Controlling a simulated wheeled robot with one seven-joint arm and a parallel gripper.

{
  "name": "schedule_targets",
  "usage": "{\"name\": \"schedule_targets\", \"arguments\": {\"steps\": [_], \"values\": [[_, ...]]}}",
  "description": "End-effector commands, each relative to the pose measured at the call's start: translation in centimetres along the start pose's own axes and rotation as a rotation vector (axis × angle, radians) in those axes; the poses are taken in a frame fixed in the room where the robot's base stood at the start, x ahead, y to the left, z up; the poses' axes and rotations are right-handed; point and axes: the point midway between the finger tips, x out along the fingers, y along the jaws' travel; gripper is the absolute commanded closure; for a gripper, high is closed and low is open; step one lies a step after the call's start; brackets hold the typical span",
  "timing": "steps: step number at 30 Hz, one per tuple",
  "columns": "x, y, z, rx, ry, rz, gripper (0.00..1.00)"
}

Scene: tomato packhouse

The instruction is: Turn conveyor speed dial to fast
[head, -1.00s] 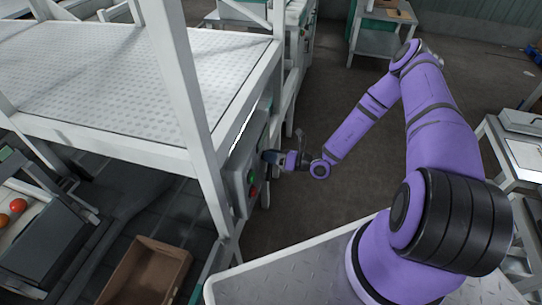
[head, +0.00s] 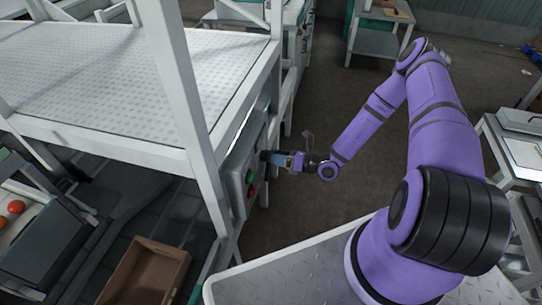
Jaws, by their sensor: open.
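The grey control box (head: 240,178) hangs on the side of the white conveyor frame, left of centre in the head view. A green button (head: 250,175) and a red button (head: 251,191) show on its face. My gripper (head: 268,157) is open, level with the upper part of the box face and pointing left at it. The speed dial cannot be made out; the gripper and the slant of the box face hide that area. I cannot tell whether the fingertips touch anything.
The white conveyor frame post (head: 185,110) stands just left of the box. An empty cardboard box (head: 145,272) lies on the floor below. A side table (head: 515,150) stands at the right.

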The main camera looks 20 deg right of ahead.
Motion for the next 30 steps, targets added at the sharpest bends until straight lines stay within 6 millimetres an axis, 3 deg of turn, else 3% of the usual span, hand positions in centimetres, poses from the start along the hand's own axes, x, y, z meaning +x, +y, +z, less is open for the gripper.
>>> {"name": "schedule_targets", "arguments": {"steps": [6, 12, 30], "values": [[-4.2, -0.1, 0.0, 0.001, -0.001, -0.002, 0.31], [-6.8, -0.1, 0.0, 0.0, -0.001, -0.002, 0.31], [-7.7, 0.0, 0.0, 0.001, -0.001, -0.001, 0.31]]}}
